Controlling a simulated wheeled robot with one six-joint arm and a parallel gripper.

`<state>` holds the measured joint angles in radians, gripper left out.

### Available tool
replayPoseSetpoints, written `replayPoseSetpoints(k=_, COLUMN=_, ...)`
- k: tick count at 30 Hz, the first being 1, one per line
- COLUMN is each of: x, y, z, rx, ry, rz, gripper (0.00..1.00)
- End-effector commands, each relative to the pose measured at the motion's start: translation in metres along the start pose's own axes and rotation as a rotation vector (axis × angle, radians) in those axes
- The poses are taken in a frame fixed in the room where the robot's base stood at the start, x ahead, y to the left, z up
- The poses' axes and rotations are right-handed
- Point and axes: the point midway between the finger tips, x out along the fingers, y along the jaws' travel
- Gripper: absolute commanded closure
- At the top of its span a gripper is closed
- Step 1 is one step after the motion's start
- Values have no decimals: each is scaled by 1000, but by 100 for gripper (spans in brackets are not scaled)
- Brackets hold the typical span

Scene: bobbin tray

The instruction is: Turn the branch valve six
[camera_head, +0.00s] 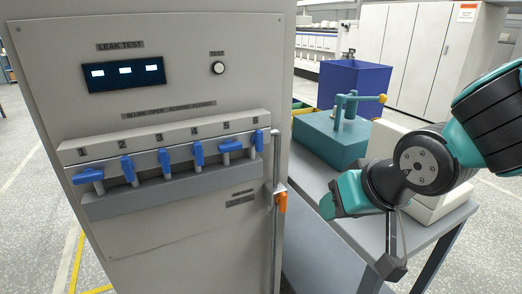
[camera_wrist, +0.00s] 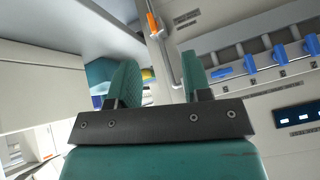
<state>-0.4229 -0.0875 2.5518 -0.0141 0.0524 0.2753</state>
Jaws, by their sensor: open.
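The branch valve six (camera_head: 258,141) is the rightmost blue lever on the grey panel's valve row, under the label 6. Its lever stands roughly upright, across the row's horizontal line. My gripper (camera_head: 328,206) is to the right of the panel and lower than valve six, clearly apart from it. In the wrist view my gripper (camera_wrist: 157,78) has its two teal fingers spread, with nothing held between them. There valve six seems hidden behind the right finger, while valve five's lever (camera_wrist: 221,72) shows beside it.
Levers two (camera_head: 128,168), three (camera_head: 164,160) and four (camera_head: 197,153) stand upright; five (camera_head: 231,146) lies sideways and one (camera_head: 87,176) lies nearly sideways. A vertical pipe with an orange handle (camera_head: 281,201) runs right of valve six. A teal box (camera_head: 328,140) stands on the side table.

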Motion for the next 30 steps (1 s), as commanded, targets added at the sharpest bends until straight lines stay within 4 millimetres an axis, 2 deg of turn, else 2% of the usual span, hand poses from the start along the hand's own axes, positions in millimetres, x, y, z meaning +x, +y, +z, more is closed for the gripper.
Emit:
replayPoseSetpoints(k=1, x=28, y=9, z=-4, rx=18, ry=93, rz=39, gripper=55)
replayPoseSetpoints(k=4, x=54, y=20, z=-32, rx=30, ry=328, rz=92, gripper=55)
replayPoseSetpoints(k=8, x=68, y=16, z=-61, rx=-35, ry=607, rz=82, gripper=55)
replayPoseSetpoints(k=12, x=70, y=-6, z=-76, rx=-141, ry=811, rz=5, gripper=55)
replayPoseSetpoints(k=15, x=69, y=-21, z=-79, rx=-204, ry=893, rz=-50, gripper=55)
replayPoseSetpoints(k=20, x=67, y=-33, z=-84, rx=-248, ry=942, rz=-92, gripper=55)
replayPoseSetpoints(k=24, x=71, y=-37, z=-99, rx=-250, ry=945, rz=-93, gripper=55)
replayPoseSetpoints(k=30, x=90, y=-43, z=-128, rx=-248, ry=942, rz=-91, gripper=55)
